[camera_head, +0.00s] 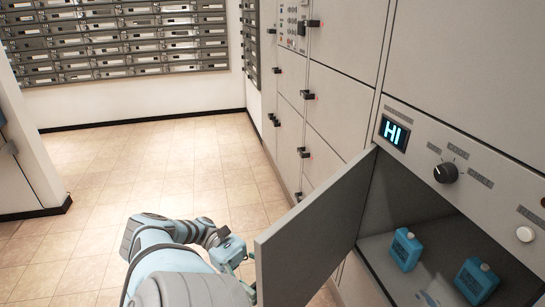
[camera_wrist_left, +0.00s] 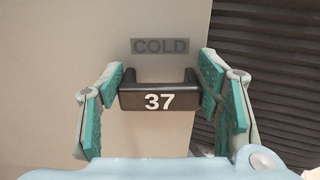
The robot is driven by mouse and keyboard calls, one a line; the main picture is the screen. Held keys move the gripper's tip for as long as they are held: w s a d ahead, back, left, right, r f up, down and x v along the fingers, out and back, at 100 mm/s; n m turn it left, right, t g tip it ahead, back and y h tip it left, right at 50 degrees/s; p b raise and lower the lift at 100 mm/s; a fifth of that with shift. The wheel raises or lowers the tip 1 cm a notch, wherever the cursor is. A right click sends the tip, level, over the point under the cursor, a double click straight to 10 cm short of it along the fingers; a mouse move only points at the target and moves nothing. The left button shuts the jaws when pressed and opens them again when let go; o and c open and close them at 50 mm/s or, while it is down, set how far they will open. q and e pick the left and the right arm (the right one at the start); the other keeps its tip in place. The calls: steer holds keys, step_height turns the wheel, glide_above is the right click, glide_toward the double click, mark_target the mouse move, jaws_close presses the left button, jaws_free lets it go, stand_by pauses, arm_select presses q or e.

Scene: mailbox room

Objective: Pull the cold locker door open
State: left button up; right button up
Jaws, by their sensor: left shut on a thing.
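The cold locker door (camera_head: 315,235) stands swung well open in the head view, hinged beside the compartment. In the left wrist view the door's face (camera_wrist_left: 60,40) carries a "COLD" label (camera_wrist_left: 160,46) and a black handle (camera_wrist_left: 158,97) marked 37. My left gripper (camera_wrist_left: 160,92) is shut on the handle, with its teal finger pads at the handle's two ends. In the head view my left gripper (camera_head: 240,262) is partly hidden behind the door, and the handle is hidden there. My right gripper is not in view.
Two blue bottles (camera_head: 406,250) (camera_head: 476,281) stand inside the open compartment (camera_head: 400,205). Above it are a "HI" display (camera_head: 394,133) and a black knob (camera_head: 446,172). Closed lockers with black handles line the wall behind. The tiled floor (camera_head: 150,165) to the left is clear.

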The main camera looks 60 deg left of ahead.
arm_select(q)
steer(key=shift+f, duration=0.1)
steer(key=o, duration=1.7)
steer(key=shift+d, duration=0.1)
